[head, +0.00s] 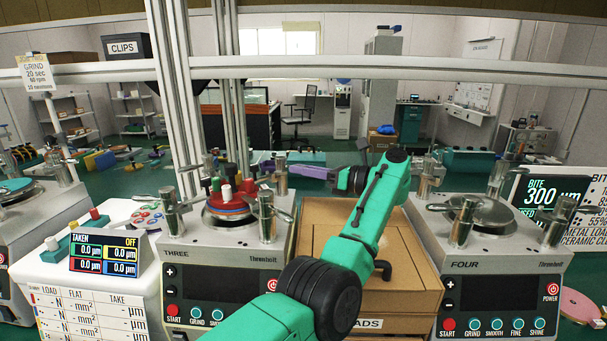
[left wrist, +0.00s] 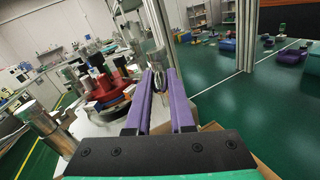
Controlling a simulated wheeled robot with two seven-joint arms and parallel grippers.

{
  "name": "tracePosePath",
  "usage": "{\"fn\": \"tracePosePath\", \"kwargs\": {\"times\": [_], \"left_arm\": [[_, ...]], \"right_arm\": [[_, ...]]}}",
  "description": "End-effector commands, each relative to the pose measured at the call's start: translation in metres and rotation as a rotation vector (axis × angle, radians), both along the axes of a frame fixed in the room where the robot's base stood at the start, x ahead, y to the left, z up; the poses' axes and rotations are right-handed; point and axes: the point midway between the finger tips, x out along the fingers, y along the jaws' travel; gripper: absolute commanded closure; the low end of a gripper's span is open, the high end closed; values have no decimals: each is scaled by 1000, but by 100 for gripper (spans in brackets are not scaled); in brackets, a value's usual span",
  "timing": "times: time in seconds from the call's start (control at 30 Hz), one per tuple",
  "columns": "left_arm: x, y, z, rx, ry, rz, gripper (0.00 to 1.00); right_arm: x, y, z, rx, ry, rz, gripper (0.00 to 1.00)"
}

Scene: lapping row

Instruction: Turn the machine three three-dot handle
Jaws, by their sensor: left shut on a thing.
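Machine three (head: 225,262) stands left of centre, with several metal posts with lever handles around its round plate. My left gripper (head: 288,168) reaches over from the right, its purple fingers at the back right post (head: 281,182). In the left wrist view the left gripper (left wrist: 160,76) is shut on a metal handle part (left wrist: 155,58) at this post. The dots on the handles are too small to read, so I cannot confirm which is the three-dot one. My right gripper is not in view.
Coloured weights (head: 226,192) sit on machine three's plate, close to the posts. A cardboard box (head: 410,270) stands under my left arm, between machines three and four (head: 490,255). An upright metal frame (head: 176,100) rises behind machine three. A readout (head: 104,253) stands at left.

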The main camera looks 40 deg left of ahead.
Motion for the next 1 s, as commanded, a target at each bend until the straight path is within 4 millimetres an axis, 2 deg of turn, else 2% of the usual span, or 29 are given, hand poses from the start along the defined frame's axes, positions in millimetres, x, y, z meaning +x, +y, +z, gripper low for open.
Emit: {"fn": "tracePosePath", "kwargs": {"times": [0.1,0.13,0.2,0.53,0.67,0.73,0.83,0.9,1.0], "left_arm": [[0,0,1,3,1,-1,100],[0,0,1,3,1,-2,75],[0,0,1,3,1,-2,49],[0,0,2,2,0,-1,49],[0,0,14,2,-1,-1,49],[0,0,29,1,-4,-2,49],[0,1,62,2,-2,-2,49],[0,1,93,3,1,-2,49],[0,0,121,2,3,-1,49]], "right_arm": [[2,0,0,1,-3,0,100],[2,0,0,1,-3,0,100],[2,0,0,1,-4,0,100],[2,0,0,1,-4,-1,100],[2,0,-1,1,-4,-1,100],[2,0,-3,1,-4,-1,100],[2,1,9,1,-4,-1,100],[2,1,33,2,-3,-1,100],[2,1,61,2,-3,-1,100]]}}
